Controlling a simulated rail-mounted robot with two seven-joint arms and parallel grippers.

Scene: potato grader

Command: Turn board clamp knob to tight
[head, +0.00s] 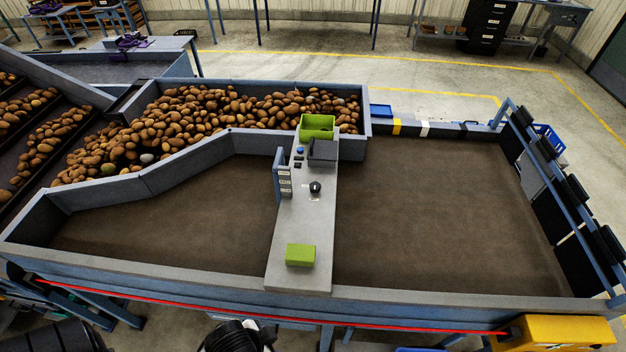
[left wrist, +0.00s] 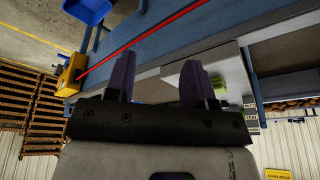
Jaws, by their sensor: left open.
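The clamp knob (head: 316,188) is a small black round knob with a light mark. It sits on the grey board (head: 297,225) that crosses the grader table, with small pale labels beside it. My left gripper (left wrist: 155,76) shows in the left wrist view with its two purple fingers apart and nothing between them. The grey board's end (left wrist: 172,72) appears beyond the fingers there, but I cannot make out the knob in that view. My left gripper is not clearly seen in the head view. My right gripper is not in view.
A green block (head: 300,255) lies on the board's near end. A green bin (head: 317,127), a grey box (head: 322,151) and an upright labelled plate (head: 283,178) stand farther back. A potato-filled trough (head: 245,82) lies behind. A yellow box (head: 553,333) is at the near right corner.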

